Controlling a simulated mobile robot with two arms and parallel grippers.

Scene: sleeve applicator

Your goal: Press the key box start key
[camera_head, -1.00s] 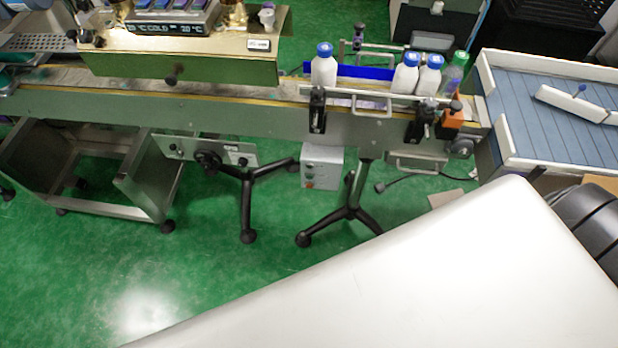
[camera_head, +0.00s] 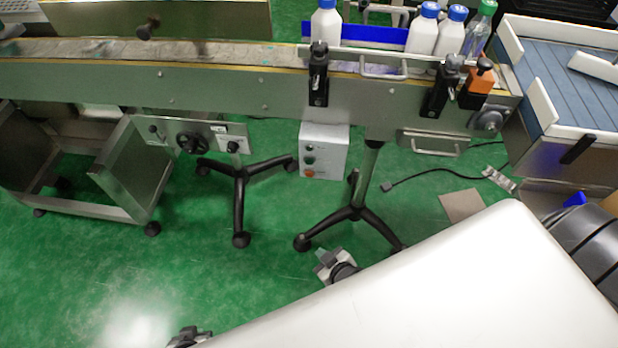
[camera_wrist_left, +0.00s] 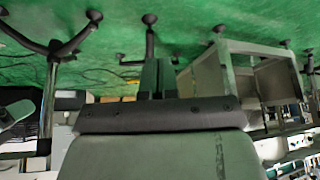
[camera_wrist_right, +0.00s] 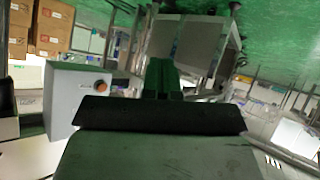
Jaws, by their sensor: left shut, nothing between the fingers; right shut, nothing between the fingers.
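The key box (camera_head: 335,148) is a small light grey box under the conveyor, beside a stand leg. Its left face has several small round keys, the lowest an orange-red one (camera_head: 309,173); I cannot tell which is the start key. The box (camera_wrist_right: 68,88) also shows in the right wrist view, left of the fingers, with an orange key (camera_wrist_right: 101,88). My right gripper (camera_head: 325,262) is shut and empty, below the box and apart from it; its fingers (camera_wrist_right: 160,78) are together. My left gripper (camera_wrist_left: 158,78) is shut and empty; only part of it shows at the head view's bottom edge.
The conveyor (camera_head: 230,92) runs above the box and carries white bottles (camera_head: 422,35) at the right. Tripod stands (camera_head: 240,185) and a metal frame (camera_head: 120,180) stand on the green floor. My white body part covers the lower right. Floor between my grippers and the box is open.

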